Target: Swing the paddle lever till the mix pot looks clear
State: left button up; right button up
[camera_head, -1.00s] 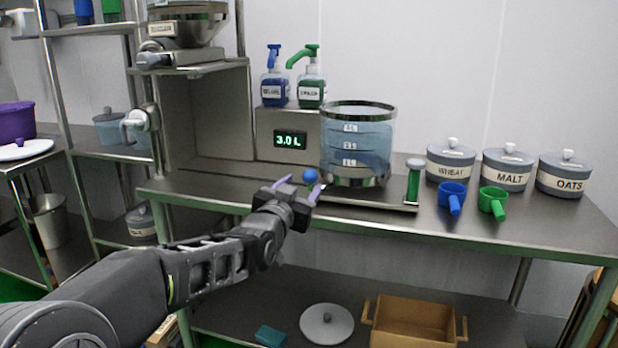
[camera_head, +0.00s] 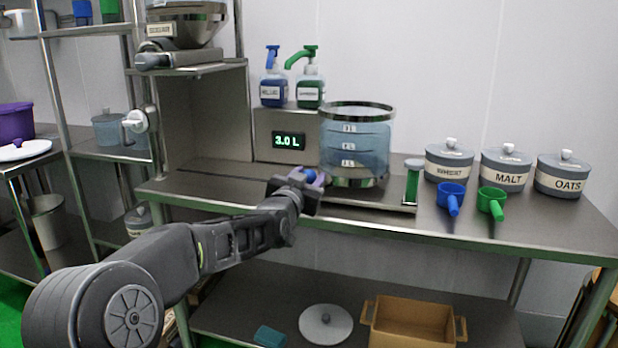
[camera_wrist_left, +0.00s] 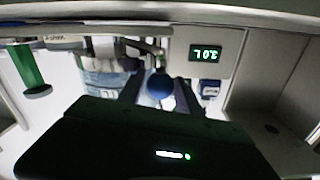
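The mix pot (camera_head: 356,150) is a clear, metal-rimmed vessel with litre marks, holding bluish liquid, on the steel bench. A blue ball knob (camera_head: 309,176), which looks like the end of the paddle lever, is at the pot's lower left; the rest of the lever is hidden. My left gripper (camera_head: 308,178) is at the knob with a finger on each side. In the left wrist view, which is upside down, the knob (camera_wrist_left: 159,86) sits between the two open fingers (camera_wrist_left: 158,92), with small gaps showing. My right gripper is out of view.
A display (camera_head: 289,141) reads 3.0 L. A green-handled part (camera_head: 412,184) stands right of the pot. A blue scoop (camera_head: 451,196) and a green scoop (camera_head: 491,201) lie before lidded tubs (camera_head: 507,170). Pump bottles (camera_head: 308,91) stand behind. The bench's front edge is clear.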

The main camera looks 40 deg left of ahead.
pick_arm(q)
grip_shut()
dwell(1.0)
